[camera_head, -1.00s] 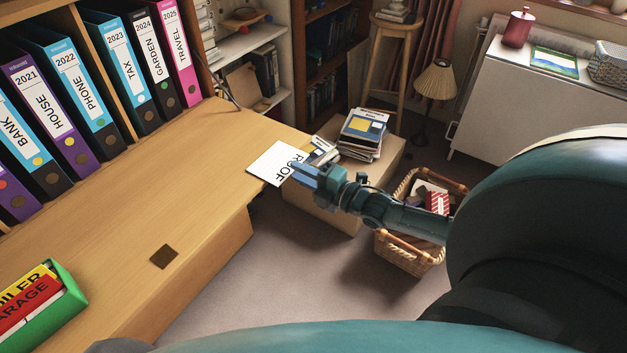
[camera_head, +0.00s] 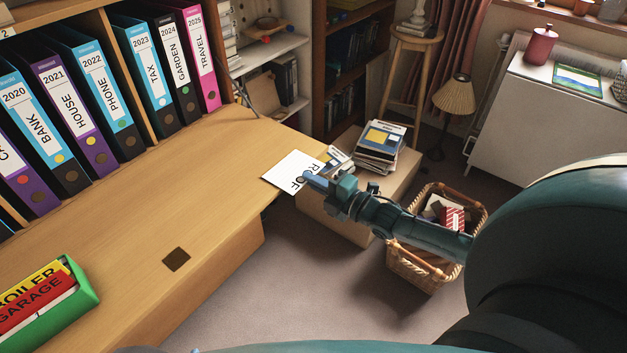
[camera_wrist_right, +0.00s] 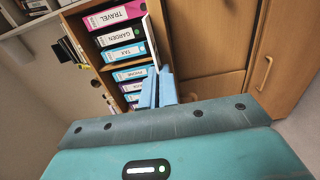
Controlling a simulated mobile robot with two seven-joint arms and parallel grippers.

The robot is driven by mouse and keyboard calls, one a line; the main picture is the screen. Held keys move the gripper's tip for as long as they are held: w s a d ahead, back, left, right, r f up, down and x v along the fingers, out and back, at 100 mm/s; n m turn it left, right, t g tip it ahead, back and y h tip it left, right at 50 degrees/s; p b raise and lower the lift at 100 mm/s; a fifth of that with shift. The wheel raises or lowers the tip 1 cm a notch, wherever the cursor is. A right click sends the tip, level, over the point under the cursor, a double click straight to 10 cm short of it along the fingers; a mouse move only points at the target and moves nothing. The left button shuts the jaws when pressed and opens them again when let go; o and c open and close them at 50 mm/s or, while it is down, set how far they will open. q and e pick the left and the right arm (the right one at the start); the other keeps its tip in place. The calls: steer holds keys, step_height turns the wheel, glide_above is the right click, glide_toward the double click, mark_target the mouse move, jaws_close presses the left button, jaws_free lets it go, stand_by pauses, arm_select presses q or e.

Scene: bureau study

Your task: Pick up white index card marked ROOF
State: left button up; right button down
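The white index card (camera_head: 283,174) with ROOF in black letters is at the right end of the wooden desk, partly beyond its edge. My right gripper (camera_head: 316,181) meets the card's right side, its blue fingers close together and covering part of the lettering. In the right wrist view the card shows nearly edge-on as a thin white strip (camera_wrist_right: 153,42) between the blue fingers (camera_wrist_right: 157,92), which are shut on it. My left gripper is not in view.
The desk (camera_head: 215,215) carries a row of binders (camera_head: 100,95), a green box of cards (camera_head: 85,290) and a small brown square (camera_head: 177,259). Beyond its right end are a stack of magazines (camera_head: 380,146) on a box and a wicker basket (camera_head: 425,270).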

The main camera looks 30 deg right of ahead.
steer(key=shift+p+v, duration=1.55)
steer(key=shift+v, duration=1.45)
